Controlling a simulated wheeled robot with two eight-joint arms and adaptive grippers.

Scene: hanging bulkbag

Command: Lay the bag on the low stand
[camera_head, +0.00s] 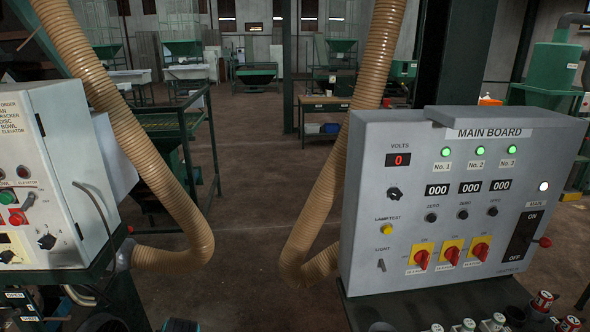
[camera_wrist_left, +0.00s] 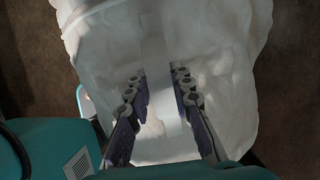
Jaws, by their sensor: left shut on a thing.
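The white bag (camera_wrist_left: 225,50) fills most of the left wrist view, its cloth creased and hanging in folds. My left gripper (camera_wrist_left: 158,80) has its two dark fingers on either side of a pale strap-like strip (camera_wrist_left: 155,50) of the bag and is shut on it. Whether that strip is a loop or a fold of cloth I cannot tell. The bag does not show in the head view, nor does either gripper. I cannot make out the low stand in either view.
A grey main board (camera_head: 430,190) with switches stands close at the right. A white control box (camera_head: 40,180) stands at the left. Two ribbed tan hoses (camera_head: 130,130) hang between them. Open brown floor (camera_head: 255,200) lies beyond, with green machines (camera_head: 255,75) further back.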

